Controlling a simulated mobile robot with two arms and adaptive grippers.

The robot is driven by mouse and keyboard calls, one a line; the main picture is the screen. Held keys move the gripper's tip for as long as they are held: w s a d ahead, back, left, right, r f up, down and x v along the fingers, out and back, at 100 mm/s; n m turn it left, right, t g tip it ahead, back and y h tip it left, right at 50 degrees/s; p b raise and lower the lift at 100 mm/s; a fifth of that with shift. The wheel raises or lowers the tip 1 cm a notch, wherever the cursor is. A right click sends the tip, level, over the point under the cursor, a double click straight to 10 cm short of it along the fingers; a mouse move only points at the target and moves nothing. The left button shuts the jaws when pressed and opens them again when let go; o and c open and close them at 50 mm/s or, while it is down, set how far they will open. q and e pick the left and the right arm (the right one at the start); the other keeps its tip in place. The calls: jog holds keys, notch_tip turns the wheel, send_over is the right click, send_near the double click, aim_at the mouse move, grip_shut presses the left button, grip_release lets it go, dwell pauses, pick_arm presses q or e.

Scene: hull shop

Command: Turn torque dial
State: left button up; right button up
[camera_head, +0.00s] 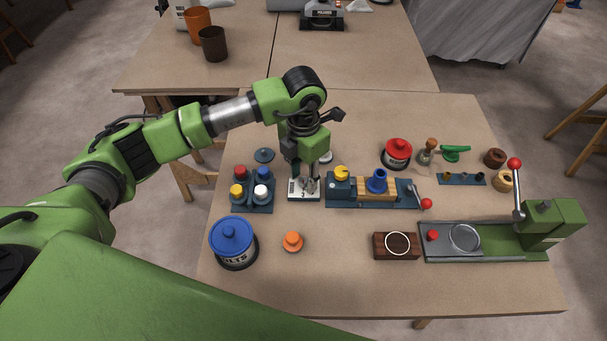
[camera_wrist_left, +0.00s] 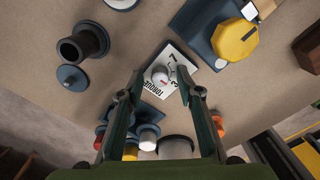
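The torque dial is a small pale round knob (camera_wrist_left: 159,74) with a red mark beside it. It sits on a white plate (camera_head: 299,196) printed with numbers and the word TORQUE, which also shows in the left wrist view (camera_wrist_left: 176,62). In the head view my left gripper (camera_head: 309,188) is over this plate and hides the knob. In the left wrist view my left gripper (camera_wrist_left: 160,76) is open, its two fingertips apart on either side of the knob. I cannot tell whether they touch it or how high they are. My right gripper is in neither view.
Left of the plate is a blue rack (camera_head: 262,208) of capped bottles. Close on its right is a blue fixture (camera_head: 340,203) with a yellow knob (camera_head: 341,172). A blue-lidded jar (camera_head: 233,238) and an orange knob (camera_head: 292,242) stand in front. A green press (camera_head: 553,222) is far right.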

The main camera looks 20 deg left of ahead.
aim_at(304, 180)
pick_arm(q)
notch_tip(304, 180, up, 12)
dwell(0.4)
dwell(0.4)
